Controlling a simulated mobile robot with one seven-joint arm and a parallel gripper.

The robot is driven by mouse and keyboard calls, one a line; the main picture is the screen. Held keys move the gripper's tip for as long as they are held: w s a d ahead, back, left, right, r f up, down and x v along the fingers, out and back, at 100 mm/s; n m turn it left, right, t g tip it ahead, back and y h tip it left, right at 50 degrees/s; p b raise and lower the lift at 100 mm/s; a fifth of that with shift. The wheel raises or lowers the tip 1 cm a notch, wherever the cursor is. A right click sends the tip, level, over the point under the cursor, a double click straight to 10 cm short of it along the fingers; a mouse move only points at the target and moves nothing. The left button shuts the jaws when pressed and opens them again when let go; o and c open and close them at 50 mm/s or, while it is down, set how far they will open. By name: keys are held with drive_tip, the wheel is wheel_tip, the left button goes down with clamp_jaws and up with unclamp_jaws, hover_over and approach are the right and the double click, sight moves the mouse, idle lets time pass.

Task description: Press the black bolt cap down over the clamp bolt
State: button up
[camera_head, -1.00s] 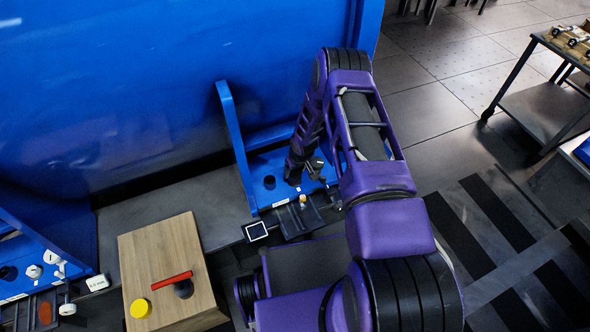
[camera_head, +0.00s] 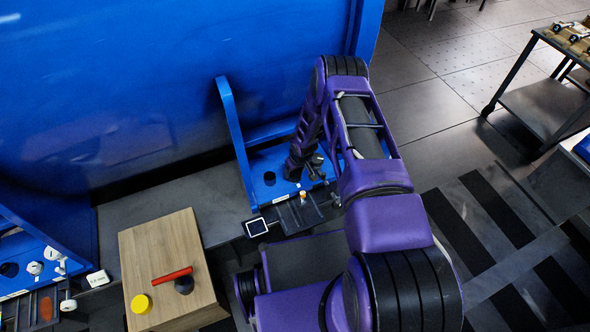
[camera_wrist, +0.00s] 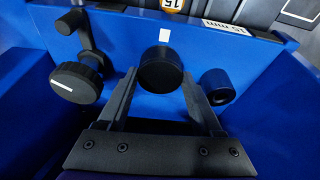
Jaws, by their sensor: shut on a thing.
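The black bolt cap (camera_wrist: 161,69) is a round, dark disc between the two fingers of my gripper (camera_wrist: 160,78) in the wrist view. The fingers are shut on its sides. It stands over the blue fixture (camera_wrist: 130,35); whether it touches the fixture cannot be told. The clamp bolt is not visible; anything under the cap is hidden. In the head view, my gripper is low over the blue fixture (camera_head: 262,205), mostly hidden by my arm, and the cap cannot be made out.
A black tray (camera_head: 293,220) lies in front of the fixture. A wooden block (camera_head: 160,240) bears a red-handled item and yellow disc.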

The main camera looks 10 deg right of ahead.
drive_tip(key=o, duration=1.4)
drive_tip(key=shift+f, duration=0.1)
drive_tip(key=shift+c, duration=0.2)
drive_tip(key=p+v, duration=0.3)
drive_tip(key=v, duration=1.4)
drive_tip(key=shift+s, duration=0.1)
